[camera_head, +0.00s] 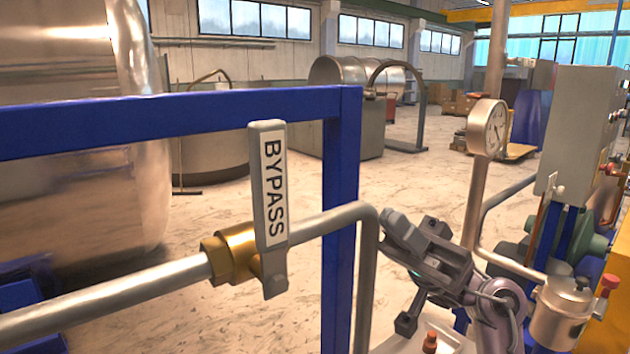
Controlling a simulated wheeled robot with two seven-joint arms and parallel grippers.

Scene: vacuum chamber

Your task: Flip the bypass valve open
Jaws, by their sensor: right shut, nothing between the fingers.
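The bypass valve has a brass body (227,253) set in a silver pipe (110,296) that runs from the lower left up to the right. Its grey lever handle (266,130) stands nearly upright, crosswise to the pipe, with a white label reading BYPASS. My right gripper (397,236) is to the right of the valve, past the bend in the pipe, pointing to the upper left. It is shut and empty, apart from the handle. My left gripper is not in view.
A blue frame, with a top bar (150,122) and a post (341,190), stands close to the valve. A pressure gauge (488,128) on a vertical pipe and a grey control box (580,130) stand at the right. A large metal vessel (80,190) is behind at left.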

